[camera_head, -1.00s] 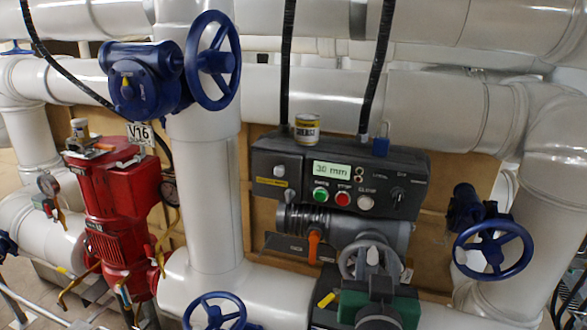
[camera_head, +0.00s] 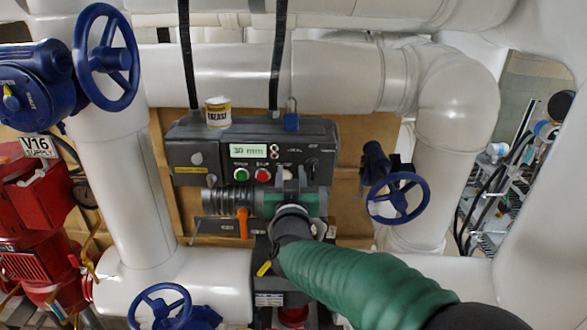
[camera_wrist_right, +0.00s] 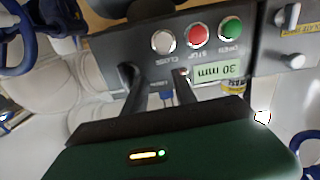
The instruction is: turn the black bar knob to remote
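The black bar knob (camera_head: 312,164) is on the right part of the dark grey control panel (camera_head: 185,150), right of the buttons. My right gripper (camera_head: 292,174) is in front of the panel's lower right part, fingers apart and nothing between them. In the head view its fingers are just left of the knob. In the right wrist view, which is upside down, the two dark fingers of the right gripper (camera_wrist_right: 157,82) point at the panel (camera_wrist_right: 105,50). The left finger seems to cover the knob's area, so I cannot tell whether they touch. My left gripper is out of view.
A green button (camera_head: 241,174), a red button (camera_head: 262,175) and a 30 mm display (camera_head: 248,150) are left of the gripper. A can (camera_head: 217,112) and blue padlock (camera_head: 291,121) sit at the panel's top. A blue handwheel (camera_head: 398,198) stands to the right.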

